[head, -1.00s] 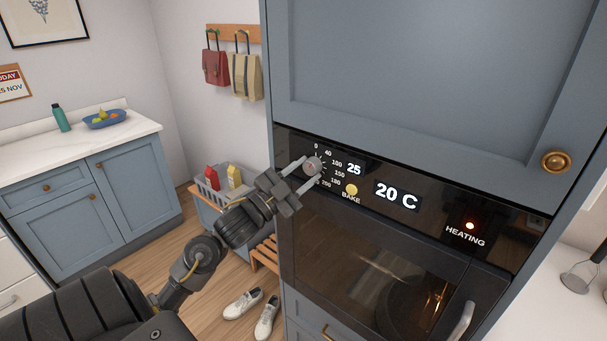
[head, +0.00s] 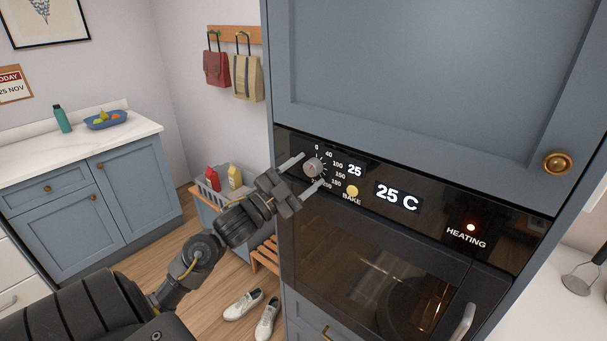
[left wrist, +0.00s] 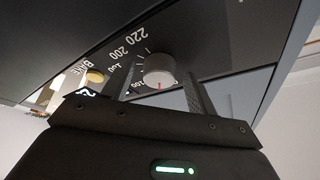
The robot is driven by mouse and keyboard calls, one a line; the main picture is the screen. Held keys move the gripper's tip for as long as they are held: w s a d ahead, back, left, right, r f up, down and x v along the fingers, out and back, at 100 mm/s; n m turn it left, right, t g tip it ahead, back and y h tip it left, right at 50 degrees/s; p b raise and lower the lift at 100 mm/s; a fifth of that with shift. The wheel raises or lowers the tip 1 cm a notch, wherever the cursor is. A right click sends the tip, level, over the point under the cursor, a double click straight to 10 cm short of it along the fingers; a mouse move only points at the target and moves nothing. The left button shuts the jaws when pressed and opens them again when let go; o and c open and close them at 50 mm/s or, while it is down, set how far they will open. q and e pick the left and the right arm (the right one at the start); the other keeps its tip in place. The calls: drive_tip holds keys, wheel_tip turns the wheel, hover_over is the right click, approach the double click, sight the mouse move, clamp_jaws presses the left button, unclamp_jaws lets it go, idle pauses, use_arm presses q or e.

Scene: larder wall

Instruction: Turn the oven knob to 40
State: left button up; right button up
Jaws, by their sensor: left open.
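The round grey oven knob (head: 314,168) sits on the black control panel, ringed by printed numbers from 0 upward. It also shows in the left wrist view (left wrist: 159,72), with a red mark on its rim. The small display (head: 355,170) beside it reads 25. The larger display (head: 397,196) reads 25 C. My left gripper (head: 307,173) is open, its fingers on either side of the knob with gaps showing. In the left wrist view the fingers flank the knob too. My right gripper is not in view.
A yellow BAKE button (head: 352,191) is just right of the knob. The oven door (head: 350,255) is below. A crate with cartons (head: 222,182) and white shoes (head: 245,304) are at the left.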

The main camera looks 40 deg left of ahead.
use_arm(q)
drive_tip(key=shift+s+f, duration=0.15)
drive_tip(key=b+v, duration=0.4)
drive_tip(key=v, duration=0.6)
drive_tip(key=shift+s, duration=0.25)
drive_tip(key=shift+a, duration=0.1)
